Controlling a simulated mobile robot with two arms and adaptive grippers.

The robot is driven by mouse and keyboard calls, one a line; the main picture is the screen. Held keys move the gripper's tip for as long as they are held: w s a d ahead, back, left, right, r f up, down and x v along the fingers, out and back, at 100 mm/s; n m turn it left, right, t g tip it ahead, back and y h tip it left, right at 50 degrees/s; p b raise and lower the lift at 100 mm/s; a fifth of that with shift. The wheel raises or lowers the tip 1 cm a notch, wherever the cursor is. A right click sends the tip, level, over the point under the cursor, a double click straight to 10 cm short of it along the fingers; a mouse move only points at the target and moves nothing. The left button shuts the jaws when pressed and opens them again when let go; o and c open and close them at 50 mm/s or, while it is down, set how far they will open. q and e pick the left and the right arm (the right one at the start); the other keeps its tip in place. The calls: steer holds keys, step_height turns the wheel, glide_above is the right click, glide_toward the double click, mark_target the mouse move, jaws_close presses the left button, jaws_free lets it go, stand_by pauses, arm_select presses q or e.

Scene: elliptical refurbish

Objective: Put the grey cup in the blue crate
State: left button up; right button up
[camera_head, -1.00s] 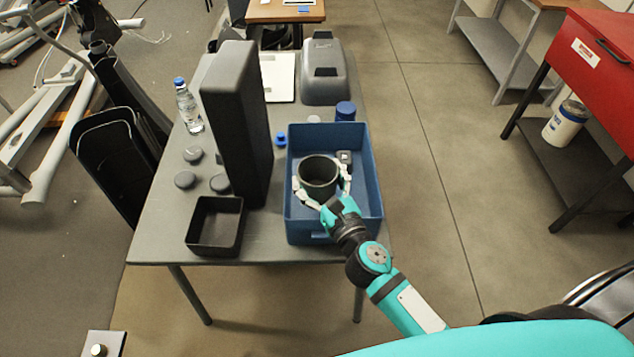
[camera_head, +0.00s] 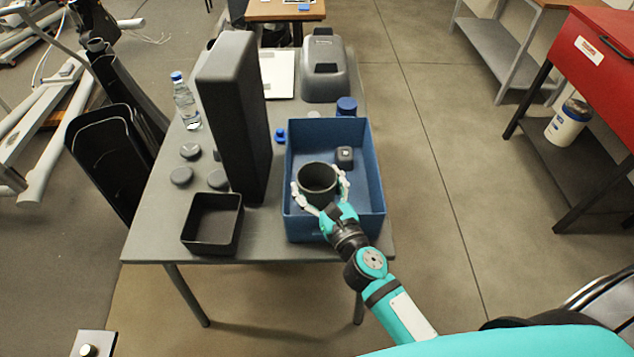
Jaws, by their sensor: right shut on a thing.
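The dark grey cup (camera_head: 319,183) is upright at the blue crate (camera_head: 368,180), seen over its left half. My right gripper (camera_head: 320,190) is shut on the cup, with its pale fingers around the two sides. I cannot tell whether the cup touches the crate floor. The crate stands on the grey table. A small dark block (camera_head: 344,156) lies in the crate behind the cup. My left gripper is not in view.
A tall dark box (camera_head: 235,120) stands left of the crate, with an open black tray (camera_head: 212,224) in front. A water bottle (camera_head: 186,102), several dark discs, a blue-capped jar (camera_head: 346,107) and a grey bin (camera_head: 324,68) share the table (camera_head: 160,225).

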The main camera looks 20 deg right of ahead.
steer(key=o, duration=1.7)
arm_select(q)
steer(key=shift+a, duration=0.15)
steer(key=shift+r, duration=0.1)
arm_select(e)
steer(key=shift+r, duration=0.1)
steer(key=shift+r+p, duration=0.25)
steer(key=shift+p, duration=0.05)
steer(key=shift+r+p, duration=0.45)
steer(key=shift+r, duration=0.05)
arm_select(q)
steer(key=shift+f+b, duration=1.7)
steer(key=shift+b, duration=0.7)
arm_select(e)
steer(key=s+d, duration=0.1)
steer(key=s, duration=1.1)
steer(key=shift+d+f, duration=0.2)
